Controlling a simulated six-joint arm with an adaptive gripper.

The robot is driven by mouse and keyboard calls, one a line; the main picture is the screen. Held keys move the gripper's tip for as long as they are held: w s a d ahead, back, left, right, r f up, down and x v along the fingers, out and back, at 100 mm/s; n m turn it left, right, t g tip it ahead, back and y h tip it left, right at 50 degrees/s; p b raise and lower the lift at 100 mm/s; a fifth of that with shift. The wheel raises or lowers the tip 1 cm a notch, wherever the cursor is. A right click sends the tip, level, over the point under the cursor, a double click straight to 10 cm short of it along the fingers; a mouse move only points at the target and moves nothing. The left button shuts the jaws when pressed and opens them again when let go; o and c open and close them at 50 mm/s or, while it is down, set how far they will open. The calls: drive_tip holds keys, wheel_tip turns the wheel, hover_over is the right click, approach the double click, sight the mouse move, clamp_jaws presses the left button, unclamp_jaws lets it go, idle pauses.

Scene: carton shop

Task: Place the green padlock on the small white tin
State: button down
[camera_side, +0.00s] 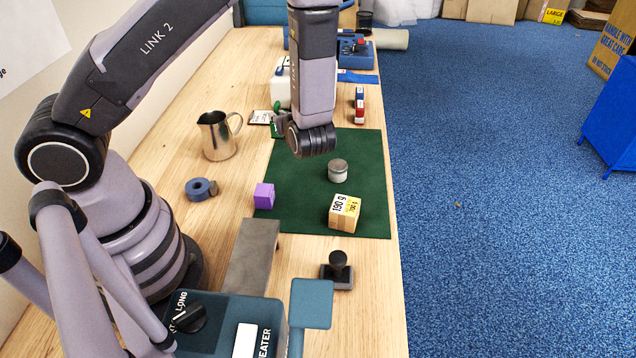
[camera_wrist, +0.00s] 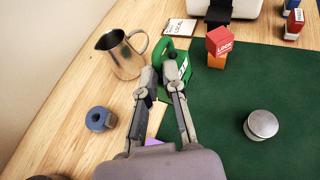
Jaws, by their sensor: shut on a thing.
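The green padlock (camera_wrist: 172,60) is at the tips of my gripper (camera_wrist: 162,80), whose fingers are shut on it. In the side view the padlock (camera_side: 276,108) shows only as a bit of green beside my arm, which hides most of it and the fingers. I cannot tell how high it is above the table. The small white tin (camera_side: 338,175) stands upright on the green mat, right of and nearer than my gripper. In the wrist view the tin (camera_wrist: 261,124) is at the right, its grey lid bare.
A metal jug (camera_side: 217,137) and a blue tape roll (camera_side: 198,189) stand left of the green mat (camera_side: 300,215). A purple cube (camera_side: 263,196) and a small carton (camera_side: 343,214) are nearer. A red block marked LOCK (camera_wrist: 219,42) is right of the padlock.

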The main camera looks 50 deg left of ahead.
drive_tip(key=s+v, duration=0.1)
drive_tip(key=v, duration=0.7)
drive_tip(key=g, duration=0.1)
hover_over(338, 171)
wheel_tip(338, 171, down, 9)
drive_tip(key=shift+w+d+f+n+y, duration=0.15)
drive_tip(key=shift+d+f+n, duration=0.1)
drive_tip(key=shift+f, duration=0.6)
drive_tip(key=shift+d+f+n+y, duration=0.15)
drive_tip(key=shift+d+f, duration=0.05)
drive_tip(key=shift+f, duration=0.7)
drive_tip(key=shift+f, duration=0.15)
drive_tip(key=c, duration=1.2)
unclamp_jaws()
drive_tip(key=shift+c, duration=0.2)
